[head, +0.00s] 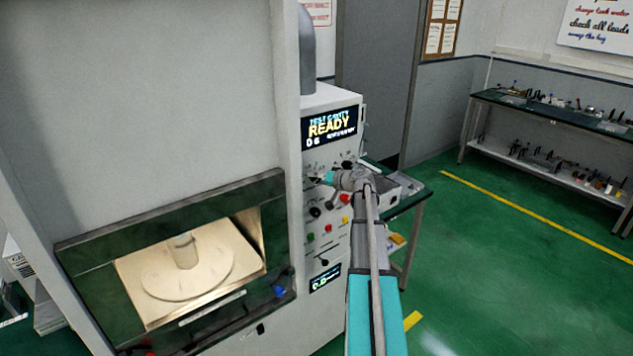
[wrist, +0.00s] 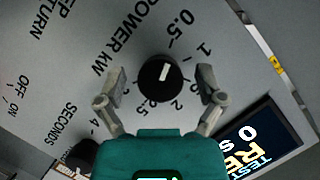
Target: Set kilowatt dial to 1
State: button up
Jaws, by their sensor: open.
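The kilowatt dial (wrist: 155,85) is a round black knob with a white pointer mark, under the label POWER kW in the wrist view. Its mark points toward the upper right, about at 0.5, with 1 further round to the right. My gripper (wrist: 160,82) is open, with one fingertip on each side of the dial and a visible gap to it on both sides. How far the fingertips are from the panel is hard to tell. In the head view my gripper (head: 324,179) is at the generator's control panel (head: 320,262); the dial cannot be made out there.
A dark knob (wrist: 83,153) by the SECONDS label is at lower left in the wrist view. The READY display (head: 331,127) is above my gripper. The lit microwave chamber (head: 150,290) is to the left, a green-topped bench (head: 412,190) behind. Open floor is to the right.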

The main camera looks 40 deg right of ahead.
jog(key=shift+c, duration=0.2)
jog(key=c, duration=1.1)
jog(key=m+t+y+b, duration=0.1)
jog(key=m+b, duration=0.1)
jog(key=m, duration=0.1)
jog(key=shift+f+y+b, duration=0.2)
jog(key=shift+y+b, duration=0.15)
jog(key=shift+y, duration=0.05)
jog(key=m+t+y+b, duration=0.1)
jog(key=m+b, duration=0.1)
jog(key=m, duration=0.2)
jog(key=shift+r, duration=0.15)
